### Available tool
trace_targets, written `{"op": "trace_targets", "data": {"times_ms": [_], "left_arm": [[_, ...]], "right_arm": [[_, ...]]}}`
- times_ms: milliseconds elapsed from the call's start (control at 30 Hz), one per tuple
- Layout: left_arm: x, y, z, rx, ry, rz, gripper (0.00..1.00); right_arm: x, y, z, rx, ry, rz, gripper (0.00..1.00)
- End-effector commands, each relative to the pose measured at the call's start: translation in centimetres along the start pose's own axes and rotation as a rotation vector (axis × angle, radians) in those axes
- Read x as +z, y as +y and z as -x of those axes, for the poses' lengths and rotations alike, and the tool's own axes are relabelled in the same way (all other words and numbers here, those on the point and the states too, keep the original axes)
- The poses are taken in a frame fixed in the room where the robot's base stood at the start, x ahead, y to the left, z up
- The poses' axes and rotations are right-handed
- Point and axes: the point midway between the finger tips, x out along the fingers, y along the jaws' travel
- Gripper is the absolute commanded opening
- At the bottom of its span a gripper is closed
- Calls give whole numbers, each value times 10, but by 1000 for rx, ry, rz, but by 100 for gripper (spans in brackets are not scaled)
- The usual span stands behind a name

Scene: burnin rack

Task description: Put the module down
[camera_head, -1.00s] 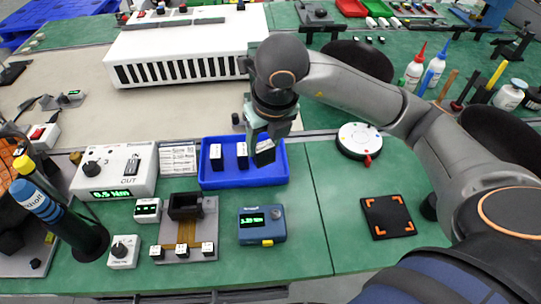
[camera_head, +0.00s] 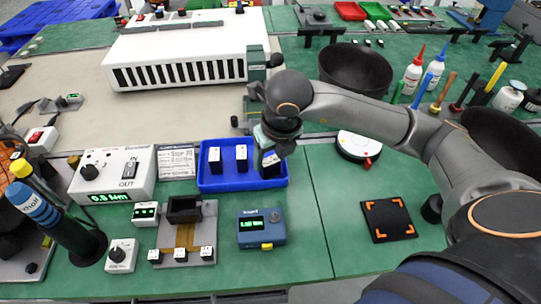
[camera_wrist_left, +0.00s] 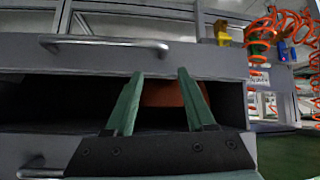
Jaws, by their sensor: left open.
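A blue tray (camera_head: 228,184) stands on the green bench and holds small black modules with white tops. Two of them, the left module (camera_head: 214,160) and the middle module (camera_head: 241,158), stand upright in it. A third module (camera_head: 272,170) is at the tray's right end, under my right gripper (camera_head: 269,160). The fingers are down at this module and partly cover it. I cannot tell whether they still grip it or whether it touches the tray floor. My left gripper (camera_wrist_left: 158,88) is open and empty in the left wrist view, in front of a dark grey-framed opening.
A blue meter (camera_head: 262,228), a grey fixture (camera_head: 188,232) and a white torque box (camera_head: 115,172) stand near the tray. A white slotted rack (camera_head: 185,50) is behind. A round white device (camera_head: 358,146) and a black mat (camera_head: 388,218) are right. Bare green bench lies between.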

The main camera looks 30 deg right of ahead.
Motion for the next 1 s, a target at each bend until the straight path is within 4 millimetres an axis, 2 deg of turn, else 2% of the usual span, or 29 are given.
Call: {"op": "trace_targets", "data": {"times_ms": [33, 200, 567, 667, 1000], "left_arm": [[0, 0, 0, 0, 0, 0, 55], [-1, 0, 1, 1, 1, 0, 55], [-6, 0, 4, 0, 6, 0, 55], [-8, 0, 5, -2, 9, -1, 55], [-8, -7, 9, -17, 9, 0, 55]], "right_arm": [[0, 0, 0, 0, 0, 0, 66], [0, 0, 0, 0, 0, 0, 84], [2, 0, 8, 1, -1, 0, 84], [3, 1, 24, 2, -5, 1, 84], [2, 1, 97, 2, -6, 1, 84]]}}
